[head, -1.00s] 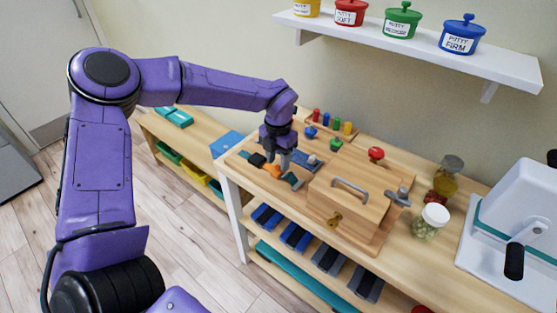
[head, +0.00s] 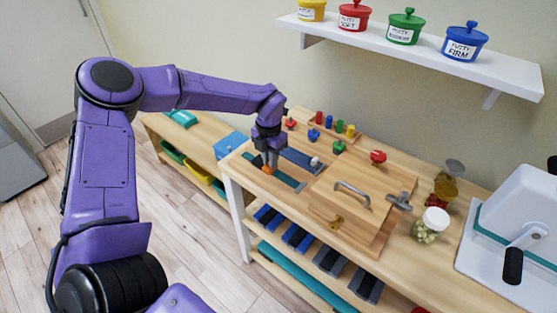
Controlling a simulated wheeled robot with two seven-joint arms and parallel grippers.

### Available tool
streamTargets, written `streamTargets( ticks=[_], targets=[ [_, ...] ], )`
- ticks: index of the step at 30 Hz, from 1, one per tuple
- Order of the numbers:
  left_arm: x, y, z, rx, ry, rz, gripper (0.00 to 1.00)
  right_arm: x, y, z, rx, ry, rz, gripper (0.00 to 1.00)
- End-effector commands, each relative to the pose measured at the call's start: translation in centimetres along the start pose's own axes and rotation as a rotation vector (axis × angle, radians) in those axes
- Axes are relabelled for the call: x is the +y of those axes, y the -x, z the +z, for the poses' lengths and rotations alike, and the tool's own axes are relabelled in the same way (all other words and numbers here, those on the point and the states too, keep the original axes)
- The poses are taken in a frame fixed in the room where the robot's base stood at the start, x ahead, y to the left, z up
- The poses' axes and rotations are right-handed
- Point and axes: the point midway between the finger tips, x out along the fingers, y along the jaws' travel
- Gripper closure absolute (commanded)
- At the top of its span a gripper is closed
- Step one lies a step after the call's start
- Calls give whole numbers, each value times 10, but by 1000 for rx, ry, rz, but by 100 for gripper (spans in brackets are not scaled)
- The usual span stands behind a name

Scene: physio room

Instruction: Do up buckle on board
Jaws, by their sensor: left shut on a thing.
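A small orange buckle part (head: 268,170) sits at the teal strap. My left gripper (head: 269,163) points down over it and is shut on it, low over the board. The fingers hide part of the buckle, and I cannot tell whether its halves are joined. My right gripper is not in view.
Red (head: 378,156) and green (head: 339,147) knobs and coloured pegs (head: 338,126) lie behind. Jars (head: 432,224) stand to the right. A shelf with putty pots (head: 430,53) hangs above.

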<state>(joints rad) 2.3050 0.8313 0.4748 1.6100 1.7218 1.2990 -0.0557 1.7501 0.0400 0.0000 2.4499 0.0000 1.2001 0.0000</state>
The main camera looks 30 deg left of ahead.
Motion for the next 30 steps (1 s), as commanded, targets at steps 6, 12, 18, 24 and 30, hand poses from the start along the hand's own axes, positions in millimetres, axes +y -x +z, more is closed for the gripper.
streamTargets(
  ticks=[6, 12, 18, 24, 30],
  targets=[
    [8, 1, 0, -5, 2, 8, 100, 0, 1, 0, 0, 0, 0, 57],
    [8, 1, 1, -6, 2, 9, 57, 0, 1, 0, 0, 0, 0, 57],
    [5, 0, 1, -4, -2, 7, 57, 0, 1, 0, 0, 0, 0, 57],
    [5, 16, 2, -7, -1, 6, 57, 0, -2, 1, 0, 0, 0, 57],
    [8, 63, 1, -9, 2, 6, 57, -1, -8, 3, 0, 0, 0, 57]
  ],
)
